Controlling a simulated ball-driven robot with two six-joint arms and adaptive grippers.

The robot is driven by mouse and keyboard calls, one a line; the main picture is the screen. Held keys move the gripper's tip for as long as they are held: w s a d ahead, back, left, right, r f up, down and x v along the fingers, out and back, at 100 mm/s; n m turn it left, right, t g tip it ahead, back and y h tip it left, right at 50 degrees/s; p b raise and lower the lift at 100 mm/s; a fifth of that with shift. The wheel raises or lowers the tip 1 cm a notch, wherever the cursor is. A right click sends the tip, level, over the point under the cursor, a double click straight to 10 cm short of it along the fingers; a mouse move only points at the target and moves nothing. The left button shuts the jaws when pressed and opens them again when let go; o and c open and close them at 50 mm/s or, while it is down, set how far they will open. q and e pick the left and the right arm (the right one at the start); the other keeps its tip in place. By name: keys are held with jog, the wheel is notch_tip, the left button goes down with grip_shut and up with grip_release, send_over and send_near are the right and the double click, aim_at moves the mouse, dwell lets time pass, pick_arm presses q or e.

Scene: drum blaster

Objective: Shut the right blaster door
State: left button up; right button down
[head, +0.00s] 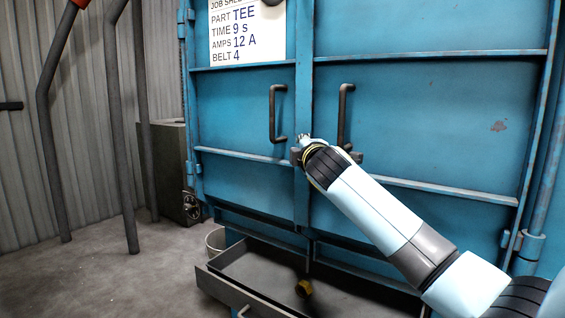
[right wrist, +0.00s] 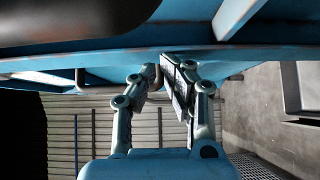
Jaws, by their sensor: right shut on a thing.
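The right blaster door (head: 430,110) is a blue ribbed panel right of the centre seam. It looks about in line with the left door (head: 235,105); I cannot tell whether a small gap is left at the seam. The right door has a dark upright handle (head: 344,115). My right gripper (head: 335,151) is at the handle's lower part, partly hidden behind its own wrist. In the right wrist view my right gripper (right wrist: 165,78) is shut on a dark bar standing off a blue panel, which looks like this handle. My left gripper is not in view.
The left door has its own dark handle (head: 276,113) and a job sheet (head: 247,30). An open grey tray (head: 228,288) sticks out below the doors, with a small yellow item (head: 304,288) in it. A bucket (head: 215,241) and grey posts (head: 122,130) stand left. The floor there is open.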

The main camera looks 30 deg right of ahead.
jog(key=shift+w+d+r, duration=0.15)
jog(key=shift+d+r, duration=0.1)
jog(key=shift+r, duration=0.15)
jog(key=v, duration=1.2)
jog(key=shift+a+f, duration=0.2)
jog(key=shift+f, duration=0.15)
